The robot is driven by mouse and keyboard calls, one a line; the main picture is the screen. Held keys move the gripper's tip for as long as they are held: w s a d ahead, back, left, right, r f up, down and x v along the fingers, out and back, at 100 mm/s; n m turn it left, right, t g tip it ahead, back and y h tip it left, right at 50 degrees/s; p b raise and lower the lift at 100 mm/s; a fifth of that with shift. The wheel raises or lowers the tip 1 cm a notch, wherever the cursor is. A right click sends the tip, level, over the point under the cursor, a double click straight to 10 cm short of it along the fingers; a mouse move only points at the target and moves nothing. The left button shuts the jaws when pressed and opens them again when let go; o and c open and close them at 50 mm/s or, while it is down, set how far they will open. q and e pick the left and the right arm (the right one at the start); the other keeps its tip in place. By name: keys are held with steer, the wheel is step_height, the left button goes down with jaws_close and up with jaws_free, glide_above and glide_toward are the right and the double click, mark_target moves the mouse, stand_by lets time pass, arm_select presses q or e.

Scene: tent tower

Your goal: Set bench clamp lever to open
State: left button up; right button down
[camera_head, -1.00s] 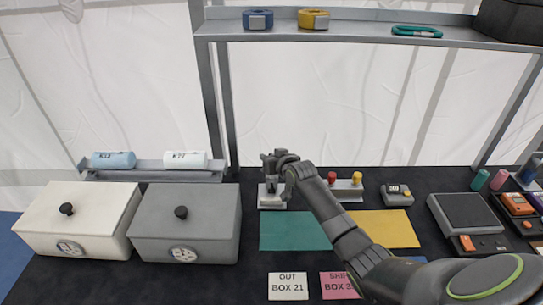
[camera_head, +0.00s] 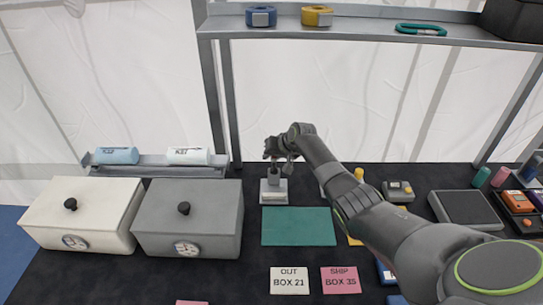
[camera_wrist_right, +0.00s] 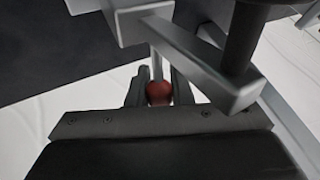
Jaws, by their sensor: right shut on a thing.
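The bench clamp (camera_head: 274,197) stands behind the green mat, with a pale base and a dark upright post. My right gripper (camera_head: 279,153) is above it, at the clamp's top. In the right wrist view the lever's red ball knob (camera_wrist_right: 159,92) sits between the fingers of my right gripper (camera_wrist_right: 159,88), which is shut on it. A thin metal rod (camera_wrist_right: 156,64) runs from the knob to the clamp's grey metal body (camera_wrist_right: 190,60). In the head view the gripper hides the knob. My left gripper is not in view.
A grey box (camera_head: 190,225) and a white box (camera_head: 80,220) stand left. A green mat (camera_head: 298,227) lies in front of the clamp. A shelf (camera_head: 350,24) spans above. My right arm partly covers a yellow-knobbed fixture (camera_head: 359,173) and a yellow mat.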

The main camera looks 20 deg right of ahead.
stand_by(0.4)
steer(key=c, duration=1.3)
jaws_free()
steer(key=shift+f, duration=0.1)
steer(key=shift+r, duration=0.2)
steer(key=shift+s+d+r, duration=0.2)
steer(key=shift+s+r, duration=0.1)
steer(key=shift+r, duration=0.1)
steer(key=b+v, duration=0.1)
steer(key=v, duration=1.5)
steer(key=shift+s+f, duration=0.1)
